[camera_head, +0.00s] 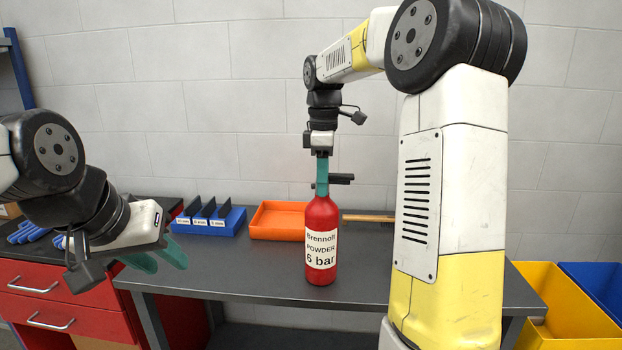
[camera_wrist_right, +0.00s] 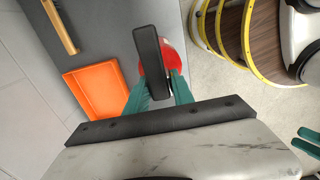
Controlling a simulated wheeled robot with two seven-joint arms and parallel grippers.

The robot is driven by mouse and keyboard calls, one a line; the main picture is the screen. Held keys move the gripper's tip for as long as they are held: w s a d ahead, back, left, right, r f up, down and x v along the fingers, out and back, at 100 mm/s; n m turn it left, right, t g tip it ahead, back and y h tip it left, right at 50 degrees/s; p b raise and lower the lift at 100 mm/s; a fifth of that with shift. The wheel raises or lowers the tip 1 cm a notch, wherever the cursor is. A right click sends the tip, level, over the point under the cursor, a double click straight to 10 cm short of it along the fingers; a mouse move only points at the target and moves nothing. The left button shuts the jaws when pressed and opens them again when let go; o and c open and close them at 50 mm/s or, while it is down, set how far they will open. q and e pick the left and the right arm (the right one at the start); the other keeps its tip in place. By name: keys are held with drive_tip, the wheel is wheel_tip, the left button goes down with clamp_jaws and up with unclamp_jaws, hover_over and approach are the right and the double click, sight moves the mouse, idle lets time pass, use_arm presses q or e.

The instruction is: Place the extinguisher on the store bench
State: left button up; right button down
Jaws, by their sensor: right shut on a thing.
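The red extinguisher (camera_head: 321,240) is upright over the dark grey bench (camera_head: 250,285) in the head view, its label reading "Brennolt POWDER 6 bar". Whether its base touches the bench top is not clear. My right gripper (camera_head: 322,175) points down and is shut on the extinguisher's top, by its black handle. In the right wrist view the red body (camera_wrist_right: 169,56) shows behind the black handle (camera_wrist_right: 152,62), between the green fingers. My left gripper (camera_head: 160,260) is empty at the bench's left end, its green fingers apart.
A blue divided rack (camera_head: 208,224), an orange tray (camera_head: 275,222) and a wooden-handled tool (camera_head: 368,218) lie along the back of the bench. A red drawer cabinet (camera_head: 60,290) stands left. Yellow (camera_head: 565,310) and blue (camera_head: 597,285) bins stand right. The front left bench top is clear.

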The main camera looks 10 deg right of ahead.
drive_tip(key=c, duration=1.1)
unclamp_jaws()
drive_tip(key=shift+f, duration=0.15)
wheel_tip(320, 180, up, 11)
drive_tip(key=s+f+m+t+y, duration=0.1)
drive_tip(key=s+f+m+t, duration=0.15)
drive_tip(key=s+m, duration=0.7)
drive_tip(key=s+f+m+t, duration=0.1)
drive_tip(key=s+f, duration=0.2)
drive_tip(key=s, duration=0.1)
drive_tip(key=s+a+f+m+t, duration=0.1)
drive_tip(key=s+f+m, duration=0.1)
drive_tip(key=s, duration=0.3)
drive_tip(key=s+a+f+m+t+y, duration=0.1)
drive_tip(key=s+f, duration=0.3)
drive_tip(key=shift+s+f+m+t, duration=0.25)
drive_tip(key=shift+s+m+t, duration=0.1)
drive_tip(key=shift+s, duration=0.05)
